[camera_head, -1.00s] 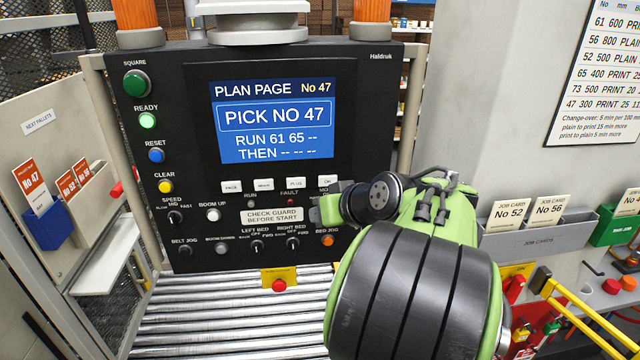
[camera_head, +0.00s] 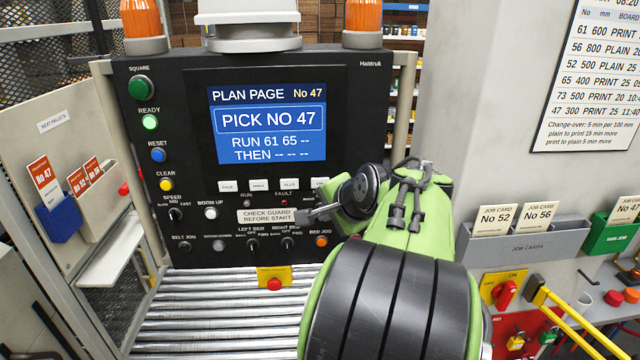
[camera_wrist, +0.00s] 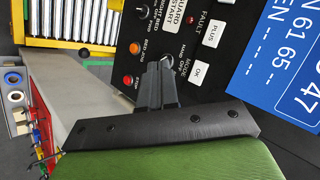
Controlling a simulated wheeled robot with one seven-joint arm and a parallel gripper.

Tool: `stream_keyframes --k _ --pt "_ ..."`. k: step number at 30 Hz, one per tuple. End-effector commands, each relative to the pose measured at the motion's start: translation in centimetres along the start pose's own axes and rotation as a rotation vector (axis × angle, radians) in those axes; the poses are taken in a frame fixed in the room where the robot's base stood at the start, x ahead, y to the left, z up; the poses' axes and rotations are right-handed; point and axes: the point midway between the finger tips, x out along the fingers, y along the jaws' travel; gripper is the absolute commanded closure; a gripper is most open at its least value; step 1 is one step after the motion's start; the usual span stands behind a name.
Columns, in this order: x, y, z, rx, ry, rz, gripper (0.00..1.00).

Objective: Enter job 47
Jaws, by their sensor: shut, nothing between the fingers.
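The black control panel (camera_head: 350,90) fills the middle of the head view. Its blue screen (camera_head: 267,140) reads PLAN PAGE No 47, PICK NO 47, RUN 61 65, with dashes after and in the THEN line. Under the screen are white buttons: PAGE (camera_head: 228,186), MINUS (camera_head: 259,185), PLUS (camera_head: 290,185) and OK (camera_head: 319,184), partly hidden by my arm. In the wrist view, PLUS (camera_wrist: 211,35) and OK (camera_wrist: 198,72) show clear. My gripper (camera_head: 303,214) is shut and empty. In the wrist view its fingertips (camera_wrist: 160,68) overlap the MODE knob area, beside OK; contact cannot be told.
Knobs and an orange BED JOG button (camera_head: 321,241) sit low on the panel. A yellow box with a red stop button (camera_head: 274,283) is below, above the rollers (camera_head: 220,310). Job cards (camera_head: 540,215) stand in a grey holder at right. A blue holder (camera_head: 62,222) is at left.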

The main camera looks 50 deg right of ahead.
Motion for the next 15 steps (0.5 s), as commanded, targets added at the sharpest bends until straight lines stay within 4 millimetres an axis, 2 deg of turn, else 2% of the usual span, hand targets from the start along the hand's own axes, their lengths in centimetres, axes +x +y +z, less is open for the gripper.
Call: stream_keyframes --k 15 --pt "4.8 -3.9 -3.6 -0.001 -0.002 0.001 1.0"
